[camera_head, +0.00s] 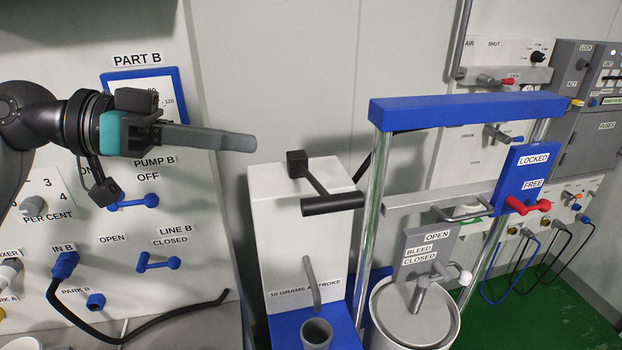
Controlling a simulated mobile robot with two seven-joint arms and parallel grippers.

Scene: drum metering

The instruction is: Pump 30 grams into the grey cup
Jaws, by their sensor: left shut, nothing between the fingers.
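The grey cup (316,335) stands at the bottom centre on a blue base, under the curved grey spout (312,283) of the pump; its lower part is cut off by the frame edge. The pump lever (316,182) has a dark crossbar grip and juts out from a black pivot at the top. My left gripper (250,143) is shut and empty, pointing right, up and left of the lever and apart from it. My right gripper is out of view.
Left is the Part B panel (200,235) with blue valve handles and a black hose. Right of the pump stands a blue-topped frame (465,108) over a lidded drum (415,315), with a red lever (528,206) by LOCKED and FREE. Green floor (560,310) shows at right.

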